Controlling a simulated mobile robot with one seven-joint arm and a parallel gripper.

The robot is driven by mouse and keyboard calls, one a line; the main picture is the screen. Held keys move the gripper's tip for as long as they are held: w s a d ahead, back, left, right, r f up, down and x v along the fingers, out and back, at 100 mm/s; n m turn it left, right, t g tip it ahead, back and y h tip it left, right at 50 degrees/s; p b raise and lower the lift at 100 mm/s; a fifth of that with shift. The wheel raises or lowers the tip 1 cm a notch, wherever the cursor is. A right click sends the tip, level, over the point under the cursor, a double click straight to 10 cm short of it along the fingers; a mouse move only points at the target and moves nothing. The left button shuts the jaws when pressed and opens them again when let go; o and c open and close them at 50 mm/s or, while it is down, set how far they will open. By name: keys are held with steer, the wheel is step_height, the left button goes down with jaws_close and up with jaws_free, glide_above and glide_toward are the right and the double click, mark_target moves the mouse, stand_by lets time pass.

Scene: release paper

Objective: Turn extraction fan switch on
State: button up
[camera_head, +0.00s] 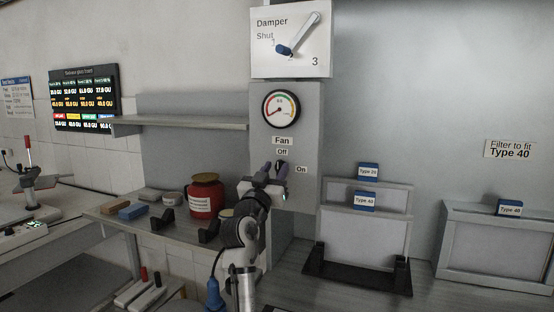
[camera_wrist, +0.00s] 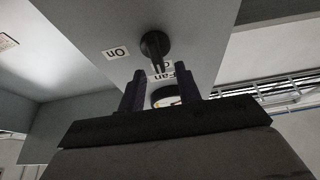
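The fan switch is a dark round knob with a raised handle (camera_wrist: 155,45) on the grey panel, seen in the wrist view. Its handle points towards the "Off" label (camera_wrist: 160,67), which it partly covers. The "On" label (camera_wrist: 116,53) is beside it. In the head view the "Off" label (camera_head: 282,152) is above and the "On" label (camera_head: 302,169) to the right; my gripper largely hides the knob there. My gripper (camera_wrist: 162,69) is open, its two dark fingers apart and empty, close to the knob. It also shows in the head view (camera_head: 273,168).
A fan gauge (camera_head: 281,109) and a damper dial (camera_head: 292,40) are above the switch. A shelf (camera_head: 180,123) is at left. A red jar (camera_head: 206,197) stands on the bench left of my arm. Framed filters (camera_head: 365,240) stand at right.

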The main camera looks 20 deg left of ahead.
steer(key=shift+x, duration=1.05)
jaws_close()
